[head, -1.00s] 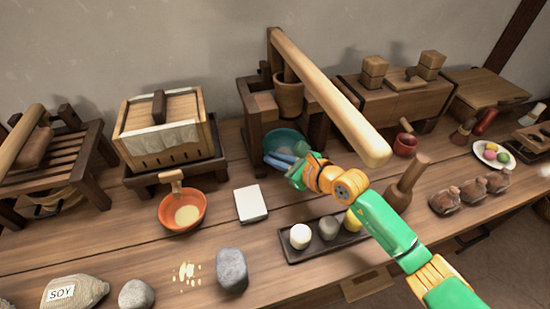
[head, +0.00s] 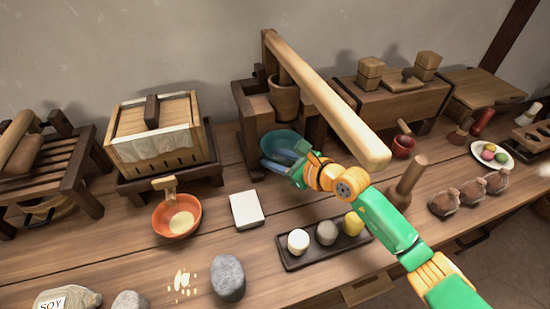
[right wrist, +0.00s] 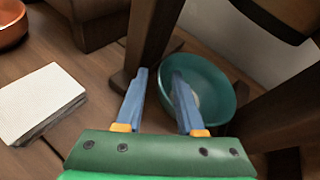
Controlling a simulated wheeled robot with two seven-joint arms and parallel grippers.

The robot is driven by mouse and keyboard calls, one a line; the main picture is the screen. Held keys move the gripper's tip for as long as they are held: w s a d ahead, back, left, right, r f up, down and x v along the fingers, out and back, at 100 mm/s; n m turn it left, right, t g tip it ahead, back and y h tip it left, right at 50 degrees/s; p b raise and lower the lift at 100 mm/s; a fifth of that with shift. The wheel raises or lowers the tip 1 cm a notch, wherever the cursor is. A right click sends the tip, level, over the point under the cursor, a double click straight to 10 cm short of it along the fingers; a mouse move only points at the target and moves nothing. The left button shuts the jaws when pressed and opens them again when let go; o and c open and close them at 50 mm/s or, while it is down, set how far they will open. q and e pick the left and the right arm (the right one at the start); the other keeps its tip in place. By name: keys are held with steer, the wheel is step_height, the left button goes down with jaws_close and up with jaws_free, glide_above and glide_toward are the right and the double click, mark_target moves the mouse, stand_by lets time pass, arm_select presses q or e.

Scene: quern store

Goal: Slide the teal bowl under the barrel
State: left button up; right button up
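The teal bowl (head: 287,136) stands on the counter at the foot of a dark wooden frame (head: 247,122), partly hidden by my right gripper. The wooden barrel (head: 284,102) is held in this frame, above and slightly behind the bowl. My right gripper (head: 268,165) is open at the bowl's near side. In the right wrist view, one finger is outside the bowl (right wrist: 217,76) and the other reaches inside, with the rim between them. A gap shows between the fingers (right wrist: 158,82). I cannot tell whether either touches the bowl. My left gripper is not in view.
A thick wooden beam (head: 325,100) slants out from the frame above my right arm. A frame post (right wrist: 150,45) stands close by the bowl. A white block (head: 246,209), an orange bowl (head: 178,218) and a dark tray (head: 295,262) are nearby.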

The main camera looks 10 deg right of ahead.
steer(key=shift+s, duration=0.1)
steer(key=v, duration=0.7)
steer(key=shift+p, duration=0.3)
